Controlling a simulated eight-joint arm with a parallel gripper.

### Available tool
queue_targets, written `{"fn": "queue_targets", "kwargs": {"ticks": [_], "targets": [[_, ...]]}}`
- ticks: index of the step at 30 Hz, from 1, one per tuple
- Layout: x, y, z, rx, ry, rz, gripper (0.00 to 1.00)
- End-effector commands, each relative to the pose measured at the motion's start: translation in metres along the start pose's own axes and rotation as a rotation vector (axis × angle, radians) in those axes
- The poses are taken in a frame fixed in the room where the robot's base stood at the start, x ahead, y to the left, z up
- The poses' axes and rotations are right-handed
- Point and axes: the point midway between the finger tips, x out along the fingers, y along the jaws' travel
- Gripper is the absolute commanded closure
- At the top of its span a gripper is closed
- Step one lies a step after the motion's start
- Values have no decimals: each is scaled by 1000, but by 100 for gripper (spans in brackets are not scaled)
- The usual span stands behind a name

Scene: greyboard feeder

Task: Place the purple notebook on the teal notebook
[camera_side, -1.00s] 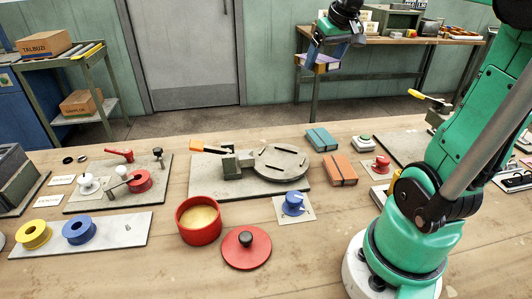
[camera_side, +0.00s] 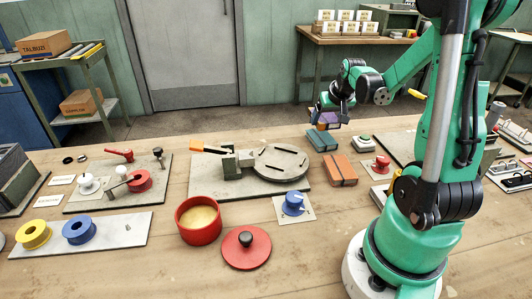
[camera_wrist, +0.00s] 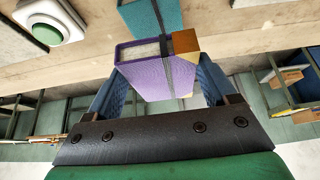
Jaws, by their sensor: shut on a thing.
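The purple notebook (camera_wrist: 155,72) is held between the two blue fingers of my gripper (camera_wrist: 165,88) in the wrist view. A dark band and a tan corner show on it. In the side view the purple notebook (camera_side: 327,117) is small and partly hidden by my gripper (camera_side: 326,108), above and close to the teal notebook. The teal notebook (camera_side: 322,141) lies flat on the bench with a dark band around it. It also shows in the wrist view (camera_wrist: 150,15), apart from the purple one.
An orange notebook (camera_side: 340,170) lies just in front of the teal one. A green button box (camera_side: 363,141) is to the right. A round slotted turntable (camera_side: 275,161) on a grey plate is to the left. A red knob (camera_side: 381,163) stands further right.

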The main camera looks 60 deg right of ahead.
Motion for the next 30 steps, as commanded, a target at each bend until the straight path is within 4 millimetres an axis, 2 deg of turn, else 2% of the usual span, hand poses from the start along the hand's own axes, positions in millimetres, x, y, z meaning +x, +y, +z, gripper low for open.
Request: {"fn": "queue_targets", "kwargs": {"ticks": [13, 26, 27, 29, 30], "targets": [[36, 0, 19, 0, 0, 0, 76], [42, 0, 22, 0, 0, 0, 76], [42, 0, 22, 0, 0, 0, 16], [42, 0, 22, 0, 0, 0, 0], [42, 0, 22, 0, 0, 0, 0]]}}
